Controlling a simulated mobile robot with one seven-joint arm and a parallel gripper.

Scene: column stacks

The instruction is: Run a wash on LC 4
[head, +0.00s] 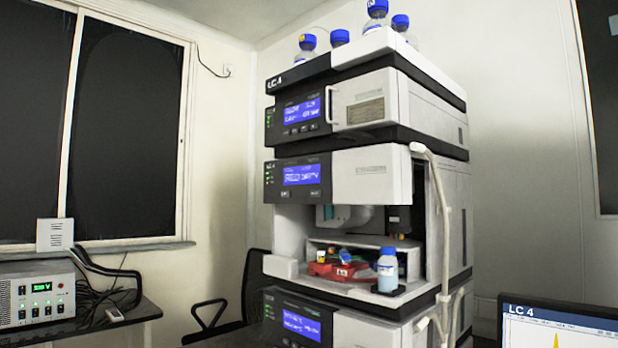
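The LC 4 column stack (440,105) stands in the middle of the head view, with "LC 4" on its top tray and on two modules. Its upper modules have lit blue displays (303,112) (302,175), with text too small to read surely. Below them is an open bay (290,235). A red rack (335,271) with small vials sits in it, and a blue-capped bottle (388,272) of pale blue liquid stands at its front right. A lower module has another lit display (301,322). A monitor (560,322) at lower right reads "LC 4" and shows a yellow peak. My gripper is not in view.
Several blue-capped bottles (307,43) stand on the stack's top. A pale tube (441,200) runs down its right front. A bench (140,308) at left holds a power unit (36,295) with a green readout and cables. A dark chair (252,285) stands between bench and stack.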

